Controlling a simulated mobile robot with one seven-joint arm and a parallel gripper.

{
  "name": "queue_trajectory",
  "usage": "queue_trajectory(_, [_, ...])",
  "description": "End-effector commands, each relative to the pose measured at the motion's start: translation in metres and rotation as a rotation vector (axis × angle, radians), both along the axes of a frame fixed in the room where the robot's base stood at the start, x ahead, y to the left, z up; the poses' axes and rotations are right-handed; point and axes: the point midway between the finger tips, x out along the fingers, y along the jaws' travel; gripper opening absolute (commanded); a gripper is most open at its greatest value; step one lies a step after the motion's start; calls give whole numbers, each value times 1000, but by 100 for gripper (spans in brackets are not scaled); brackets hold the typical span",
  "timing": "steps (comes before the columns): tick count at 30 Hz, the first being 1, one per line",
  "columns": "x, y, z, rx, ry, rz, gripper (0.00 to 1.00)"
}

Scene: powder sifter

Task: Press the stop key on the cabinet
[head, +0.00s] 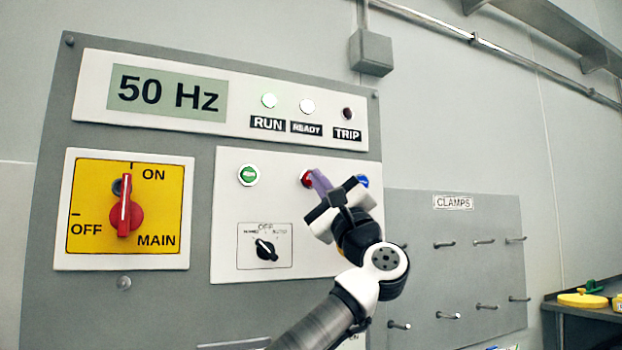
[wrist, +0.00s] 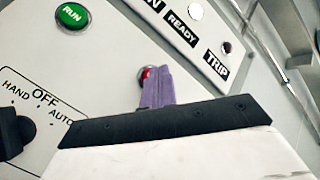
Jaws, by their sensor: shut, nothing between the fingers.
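The cabinet (head: 60,300) fills the left of the head view. Its red stop key (head: 306,179) sits in the key row, partly covered by the purple fingers of my gripper (head: 315,174). In the wrist view a sliver of the red key (wrist: 145,74) shows at the fingertips (wrist: 155,72). My gripper is shut and empty, with its tips right at the red key. I cannot tell whether they touch it. The display (head: 168,93) reads 50 Hz.
The green RUN key (head: 249,174) is left of the red key, and a blue key (head: 362,181) is right, partly behind my gripper. A black selector (head: 266,250) sits below. The red main switch (head: 125,212) points to ON. A clamps board (head: 460,270) stands right.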

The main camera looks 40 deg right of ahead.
Motion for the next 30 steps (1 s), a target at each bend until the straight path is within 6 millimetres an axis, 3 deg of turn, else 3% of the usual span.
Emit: queue_trajectory(30, [9, -2, 0, -1, 0, 1, 0])
